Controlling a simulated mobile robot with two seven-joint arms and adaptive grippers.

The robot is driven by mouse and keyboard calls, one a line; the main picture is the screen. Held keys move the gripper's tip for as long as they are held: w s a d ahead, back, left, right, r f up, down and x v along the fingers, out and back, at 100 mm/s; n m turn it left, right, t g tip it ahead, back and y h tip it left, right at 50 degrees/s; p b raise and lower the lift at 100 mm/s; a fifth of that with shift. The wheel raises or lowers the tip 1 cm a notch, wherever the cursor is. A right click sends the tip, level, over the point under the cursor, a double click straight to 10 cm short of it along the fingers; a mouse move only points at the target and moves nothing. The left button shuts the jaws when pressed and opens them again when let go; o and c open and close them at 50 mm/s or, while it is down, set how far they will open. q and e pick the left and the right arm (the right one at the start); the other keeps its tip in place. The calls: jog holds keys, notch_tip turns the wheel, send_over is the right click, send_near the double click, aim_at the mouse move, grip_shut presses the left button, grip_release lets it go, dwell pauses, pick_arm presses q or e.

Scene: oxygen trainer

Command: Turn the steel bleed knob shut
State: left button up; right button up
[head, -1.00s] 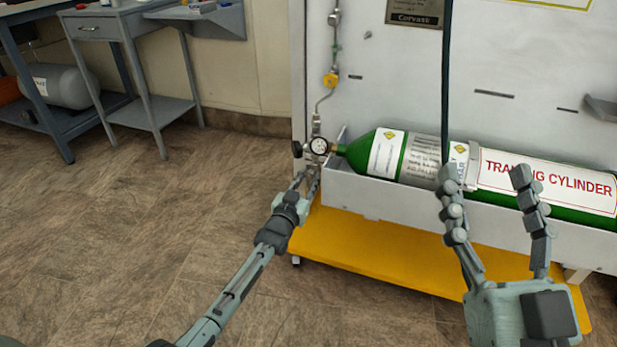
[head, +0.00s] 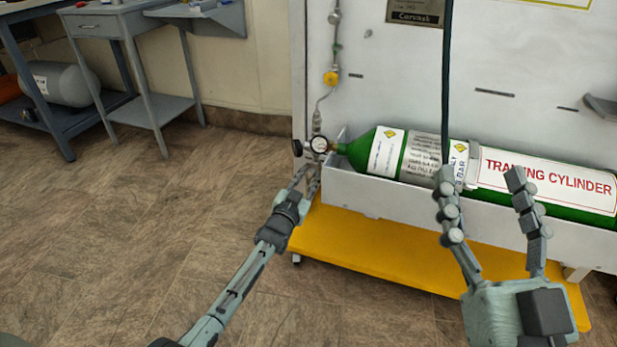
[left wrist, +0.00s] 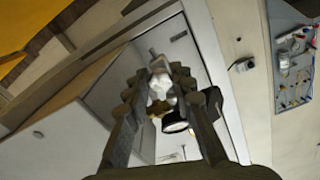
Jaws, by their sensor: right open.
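The pressure gauge (head: 319,144) sits at the neck of the green cylinder (head: 390,153), with a black knob (head: 297,147) on its left. My left gripper (head: 307,172) reaches up just below the gauge. In the left wrist view its fingers (left wrist: 158,80) stand on both sides of a bright steel part (left wrist: 160,84), which looks like the bleed knob. A brass fitting and the black knob (left wrist: 175,122) show behind it. I cannot tell whether the fingers touch the steel part. My right gripper (head: 480,185) is open and empty in front of the cylinder.
The cylinder lies in a white trough (head: 375,198) above a yellow base (head: 390,258). Steel tubing with a yellow fitting (head: 330,78) climbs the white panel. The floor at left is clear up to the grey tables (head: 160,108).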

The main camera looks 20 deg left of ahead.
pick_arm(q)
jog(key=o, duration=0.4)
jog(key=s, duration=1.2)
jog(key=shift+a, duration=0.2)
jog(key=shift+s+f, duration=0.1)
